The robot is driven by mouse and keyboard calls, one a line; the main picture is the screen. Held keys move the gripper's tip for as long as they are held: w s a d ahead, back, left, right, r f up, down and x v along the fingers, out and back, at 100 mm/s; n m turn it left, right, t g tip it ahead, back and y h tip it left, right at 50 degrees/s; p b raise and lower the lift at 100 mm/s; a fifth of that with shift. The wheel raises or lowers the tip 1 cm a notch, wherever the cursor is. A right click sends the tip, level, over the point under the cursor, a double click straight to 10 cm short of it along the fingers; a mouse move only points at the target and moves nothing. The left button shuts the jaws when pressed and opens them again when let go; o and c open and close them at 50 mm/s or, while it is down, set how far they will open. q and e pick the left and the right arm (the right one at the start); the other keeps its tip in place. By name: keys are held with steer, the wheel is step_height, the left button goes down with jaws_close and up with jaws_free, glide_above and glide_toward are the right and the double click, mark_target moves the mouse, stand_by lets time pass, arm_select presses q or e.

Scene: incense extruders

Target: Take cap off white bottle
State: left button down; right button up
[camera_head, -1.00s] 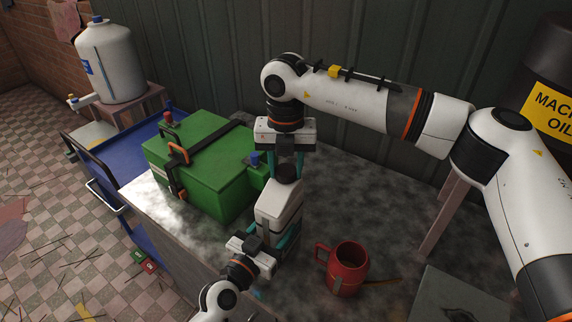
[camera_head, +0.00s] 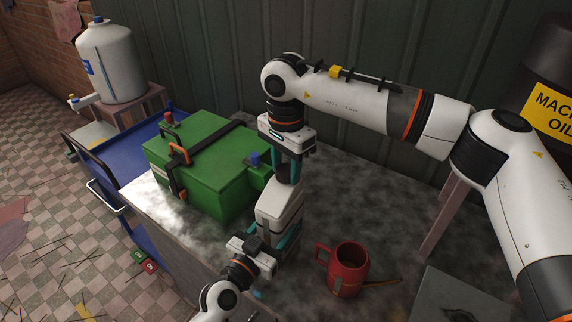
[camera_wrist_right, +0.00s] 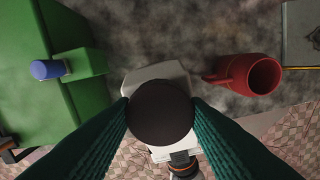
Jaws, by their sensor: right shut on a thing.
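The white bottle (camera_head: 277,212) stands upright on the work table, in front of the green box. Its dark round cap (camera_wrist_right: 161,113) fills the space between the teal fingers of my right gripper (camera_head: 287,166), which is shut on it from above. In the head view the fingers mostly hide the cap. Part of the white bottle (camera_wrist_right: 157,74) shows beneath the cap in the wrist view. My left gripper (camera_head: 274,240) reaches in low from the front, with its teal fingers on either side of the bottle's lower body, apparently shut on it. I cannot tell whether the cap is loose.
The green box (camera_head: 211,160) with a blue-topped side part stands left of the bottle. A red mug (camera_head: 346,270) stands close on the right. A grey plate (camera_head: 455,298) lies at the front right. A corrugated wall (camera_head: 215,55) rises behind the table.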

mark_target(287, 169)
steer(key=n, duration=1.1)
steer(key=shift+w+d+n, duration=0.1)
steer(key=shift+n, duration=0.3)
steer(key=shift+r, duration=0.3)
steer(key=shift+r, duration=0.8)
steer(key=shift+r, duration=2.05)
arm_select(q)
steer(key=shift+c, duration=1.6)
jaws_free()
